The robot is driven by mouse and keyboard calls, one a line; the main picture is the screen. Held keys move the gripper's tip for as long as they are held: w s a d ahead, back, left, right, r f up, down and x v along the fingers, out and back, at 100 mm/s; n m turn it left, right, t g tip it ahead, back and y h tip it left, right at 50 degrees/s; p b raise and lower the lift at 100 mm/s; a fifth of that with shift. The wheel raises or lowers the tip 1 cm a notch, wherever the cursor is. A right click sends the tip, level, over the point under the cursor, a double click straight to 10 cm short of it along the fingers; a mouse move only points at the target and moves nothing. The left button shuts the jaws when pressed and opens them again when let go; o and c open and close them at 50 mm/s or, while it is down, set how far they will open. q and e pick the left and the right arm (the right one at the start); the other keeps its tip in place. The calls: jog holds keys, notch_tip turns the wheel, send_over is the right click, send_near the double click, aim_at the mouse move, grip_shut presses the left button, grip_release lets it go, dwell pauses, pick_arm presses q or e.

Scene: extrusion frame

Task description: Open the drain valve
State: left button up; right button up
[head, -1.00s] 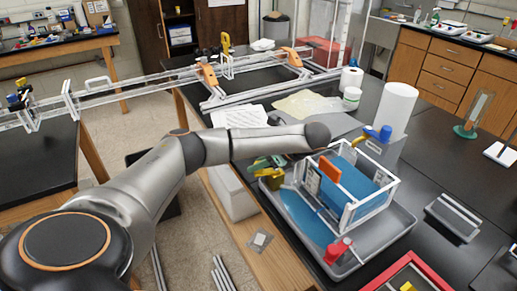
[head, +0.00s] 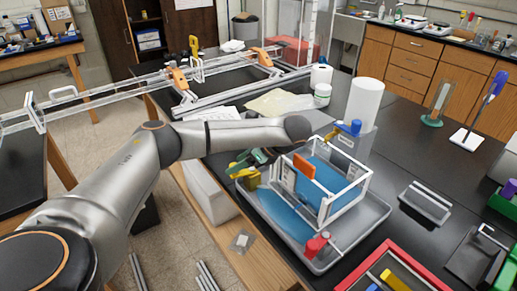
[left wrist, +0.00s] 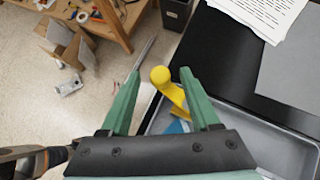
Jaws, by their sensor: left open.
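A yellow valve (head: 250,178) with a lever handle sits at the left edge of the grey tray (head: 372,229), beside a clear tank (head: 345,204) with blue water. In the left wrist view, the yellow lever's round knob (left wrist: 160,76) shows between my green fingertips, and I cannot tell whether they touch it. My left gripper (head: 243,164) is open at the tank's left side. A red valve (head: 316,246) is at the tank's front and a blue one (head: 350,128) behind it. No label shows which is the drain valve. My right gripper is out of view.
An orange plate (head: 304,167) stands in the tank. A white paper roll (head: 364,103) stands behind. A red-rimmed tray (head: 384,257) lies in front, and a small rack (head: 426,204) to the right. The black bench between rack and paper roll is mostly clear.

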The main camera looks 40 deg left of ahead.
pick_arm(q)
jog(key=v, duration=1)
jog(key=shift+s+f, duration=0.1)
dwell(0.3)
